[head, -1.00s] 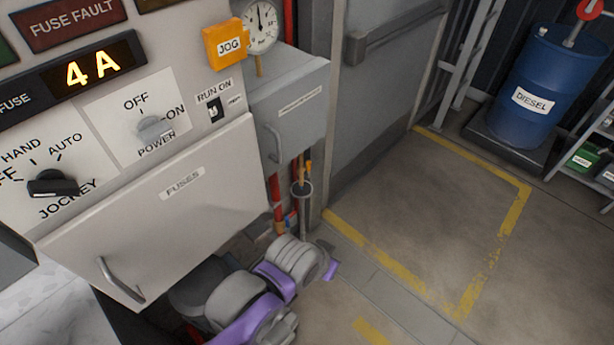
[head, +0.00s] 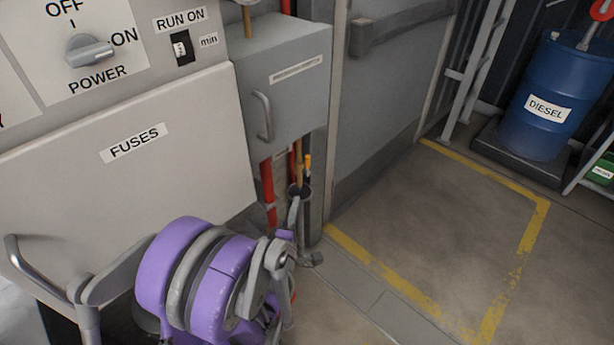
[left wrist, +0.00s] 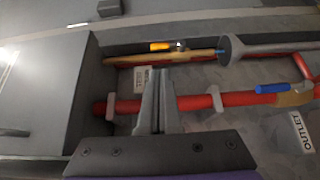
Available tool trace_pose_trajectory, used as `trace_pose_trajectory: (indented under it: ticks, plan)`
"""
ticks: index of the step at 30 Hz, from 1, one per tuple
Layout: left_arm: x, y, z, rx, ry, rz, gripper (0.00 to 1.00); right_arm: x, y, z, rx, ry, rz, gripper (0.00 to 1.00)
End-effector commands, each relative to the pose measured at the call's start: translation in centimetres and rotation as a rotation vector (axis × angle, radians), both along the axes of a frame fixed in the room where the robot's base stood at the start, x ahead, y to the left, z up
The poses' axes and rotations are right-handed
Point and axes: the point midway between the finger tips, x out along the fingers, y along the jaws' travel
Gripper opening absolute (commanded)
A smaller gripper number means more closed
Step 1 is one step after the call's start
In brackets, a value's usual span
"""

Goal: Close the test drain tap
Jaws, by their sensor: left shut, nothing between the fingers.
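The test drain tap has a yellow-orange lever (left wrist: 160,46) lying along a brass pipe (left wrist: 135,60) in the left wrist view. The pipe's end points into a grey funnel (left wrist: 228,50). In the head view the lever (head: 308,165) stands upright just above the funnel (head: 304,192), below the grey box. My left gripper (left wrist: 160,75) is shut and empty. Its fingers overlap the red pipe (left wrist: 190,103) in the wrist view, with tips close to the brass pipe; contact cannot be told. In the head view the gripper (head: 294,212) is small and partly hidden by my wrist.
A grey box (head: 285,85) with a handle hangs above the pipes. The fuses panel (head: 130,170) is at left and a grey door (head: 385,100) at right. A blue-handled valve (left wrist: 272,88) sits beside the outlet label (left wrist: 302,132). Floor at right is clear before the diesel drum (head: 550,95).

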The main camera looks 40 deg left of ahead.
Motion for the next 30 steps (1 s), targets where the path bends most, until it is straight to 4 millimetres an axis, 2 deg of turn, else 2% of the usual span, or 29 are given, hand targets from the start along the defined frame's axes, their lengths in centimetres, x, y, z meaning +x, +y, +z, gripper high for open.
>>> trace_pose_trajectory:
  ticks: [10,14,17,30]
  plan:
    - [0.0,0.1,0.1,-0.001,-0.003,0.002,0.0,0.0,0.0,0.1,0.0,0.0,0.0,0.0]
    - [0.8,0.5,0.1,0.001,-0.002,0.002,0.0,0.0,0.0,0.2,0.0,-0.001,0.0,0.0]
    - [2.1,1.3,0.1,0.0,-0.002,0.003,0.0,0.0,0.0,0.4,0.0,-0.001,0.0,0.0]
    - [10.0,5.6,0.0,0.001,0.0,0.002,0.0,-0.1,0.0,0.6,0.0,-0.002,0.0,0.0]
